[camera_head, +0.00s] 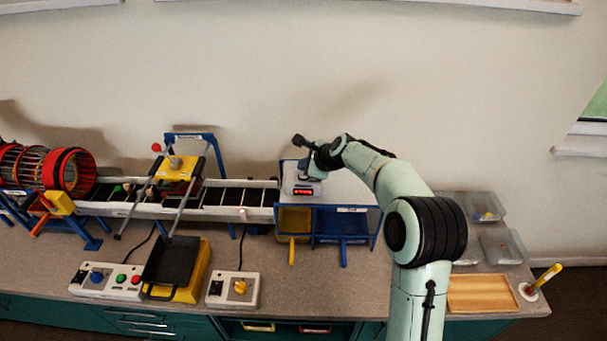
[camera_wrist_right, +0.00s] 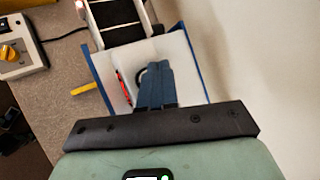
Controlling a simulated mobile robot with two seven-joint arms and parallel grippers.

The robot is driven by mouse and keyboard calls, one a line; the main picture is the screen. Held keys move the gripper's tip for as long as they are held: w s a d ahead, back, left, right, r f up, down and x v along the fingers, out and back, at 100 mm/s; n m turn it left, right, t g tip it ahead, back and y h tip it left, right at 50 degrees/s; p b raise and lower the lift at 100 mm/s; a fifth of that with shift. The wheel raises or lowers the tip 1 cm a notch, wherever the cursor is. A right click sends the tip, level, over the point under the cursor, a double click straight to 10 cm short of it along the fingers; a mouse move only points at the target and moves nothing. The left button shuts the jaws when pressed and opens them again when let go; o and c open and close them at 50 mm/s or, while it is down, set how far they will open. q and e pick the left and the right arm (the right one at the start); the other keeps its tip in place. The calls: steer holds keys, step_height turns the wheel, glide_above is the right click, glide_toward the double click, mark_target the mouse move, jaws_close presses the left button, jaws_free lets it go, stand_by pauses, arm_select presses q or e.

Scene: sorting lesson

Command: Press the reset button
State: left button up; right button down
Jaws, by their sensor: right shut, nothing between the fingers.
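My right gripper (camera_head: 313,170) is shut and empty, pointing down over a small white box with a red lit display (camera_head: 303,191) on the sorting unit at the end of the conveyor. In the right wrist view the closed dark blue fingers (camera_wrist_right: 155,82) lie over the white panel (camera_wrist_right: 112,72), just right of the red display (camera_wrist_right: 122,84). A dark curved edge shows beside the fingers. No reset button can be made out; the fingers cover part of the box. I cannot tell whether they touch it. My left gripper is not in view.
A conveyor (camera_head: 258,184) runs left from the unit. Blue and yellow bins (camera_head: 342,222) hang in front of it. Control boxes with a yellow knob (camera_head: 240,287) and coloured buttons (camera_head: 122,278) stand on the worktop. A wooden tray (camera_head: 482,293) and clear containers lie at right.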

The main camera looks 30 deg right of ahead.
stand_by(0.7)
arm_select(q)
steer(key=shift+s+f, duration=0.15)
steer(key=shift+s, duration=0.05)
arm_select(e)
steer(key=shift+f, duration=0.45)
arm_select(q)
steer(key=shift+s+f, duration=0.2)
arm_select(e)
steer(key=shift+f, duration=0.45)
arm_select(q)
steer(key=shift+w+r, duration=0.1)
arm_select(e)
steer(key=shift+r, duration=0.1)
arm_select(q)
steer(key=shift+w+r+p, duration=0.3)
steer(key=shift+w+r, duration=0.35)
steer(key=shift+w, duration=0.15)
arm_select(e)
steer(key=shift+w+r, duration=0.1)
steer(key=shift+r, duration=0.65)
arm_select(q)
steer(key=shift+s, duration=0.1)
